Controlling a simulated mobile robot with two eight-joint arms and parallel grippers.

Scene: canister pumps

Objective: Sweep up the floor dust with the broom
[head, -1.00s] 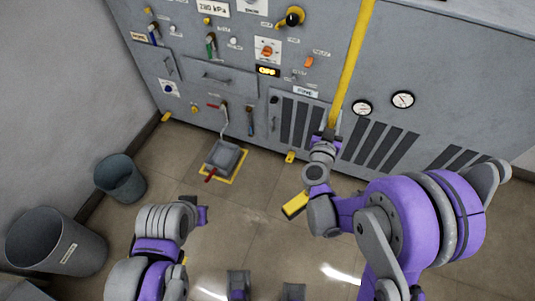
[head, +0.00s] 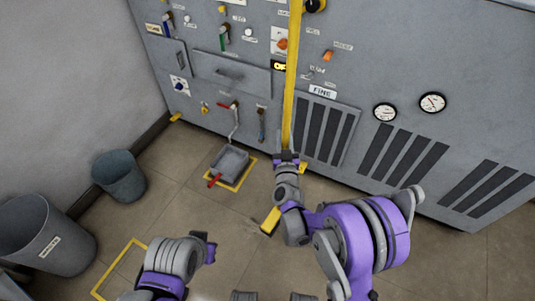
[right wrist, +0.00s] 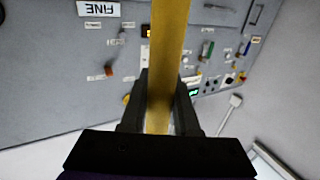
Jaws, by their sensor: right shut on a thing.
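The broom's long yellow handle (head: 292,90) stands nearly upright in the head view and runs out of the top. My right gripper (head: 287,157) is shut on it. In the right wrist view the handle (right wrist: 168,60) passes between the two dark fingers (right wrist: 160,115). A yellow piece (head: 270,220) shows below my right wrist; the broom's bristles cannot be made out. My left gripper (head: 208,248) is low at left of centre, over the floor, with nothing visible in it; its jaws are unclear. A faint dark smudge on the floor (head: 254,228) may be dust.
A grey dustpan (head: 230,162) with a red handle lies inside a yellow floor square by the machine cabinet (head: 450,60). Two grey bins, small (head: 119,177) and large (head: 45,240), stand at left. Another yellow floor outline (head: 113,266) is at lower left. Tiled floor between is clear.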

